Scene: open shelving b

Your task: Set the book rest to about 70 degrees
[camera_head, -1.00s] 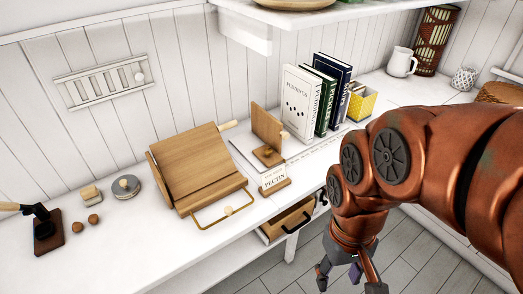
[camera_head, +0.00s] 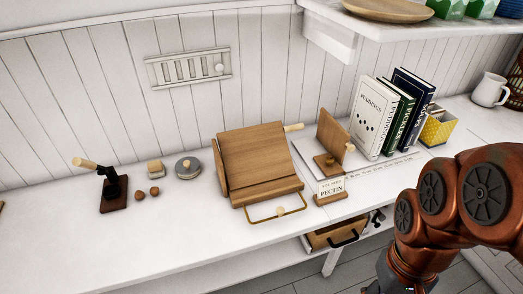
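The wooden book rest (camera_head: 256,155) stands on the white counter, its board tilted back, with a ledge along its lower front. A brass wire bail with a pale knob (camera_head: 280,211) lies in front of the ledge. A pale wooden peg handle (camera_head: 294,127) sticks out at its upper right. I cannot read its exact angle. My gripper is below the counter's front edge at the lower right, mostly cut off by the picture's bottom edge. My arm is right of the book rest and well apart from it. Whether the gripper is open cannot be seen.
A wooden stand (camera_head: 333,140) and a "PECTIN" card (camera_head: 331,186) are close right of the rest. Upright books (camera_head: 393,112) and a yellow box (camera_head: 437,128) stand farther right. A round tin (camera_head: 187,168) is left. A drawer (camera_head: 337,235) is partly open below. The front left counter is clear.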

